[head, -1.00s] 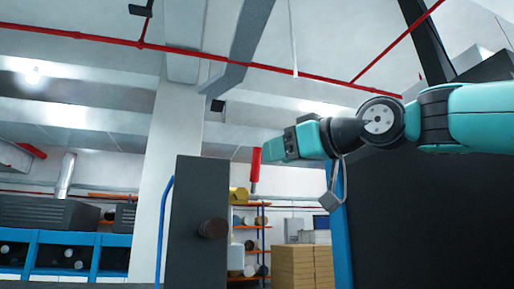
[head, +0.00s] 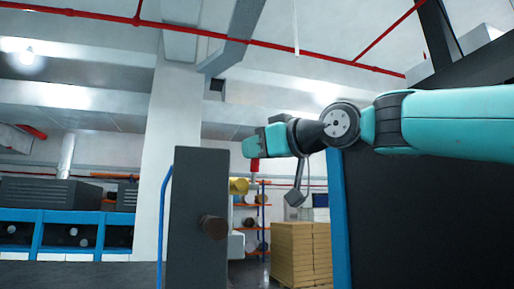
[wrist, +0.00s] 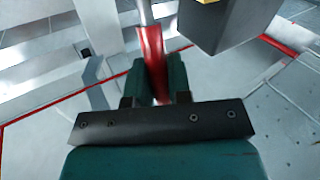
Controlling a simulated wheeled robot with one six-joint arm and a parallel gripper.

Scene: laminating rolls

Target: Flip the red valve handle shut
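The red valve handle (head: 255,165) shows in the head view just under the tip of my gripper (head: 249,148), which hides its upper part. In the wrist view the red handle (wrist: 152,55) runs down between the two teal fingers of my gripper (wrist: 158,75), with a pale metal stem (wrist: 145,12) beyond it. The fingers are close together on both sides of the handle, with no clear gap. The handle's far end and the valve body are not clear to see.
A dark upright panel (head: 198,175) with a brown round knob (head: 214,227) stands left of the handle. A dark grey block (wrist: 215,22) is close beside the handle in the wrist view. Stacked boxes (head: 300,250) and a shelf (head: 264,212) are behind.

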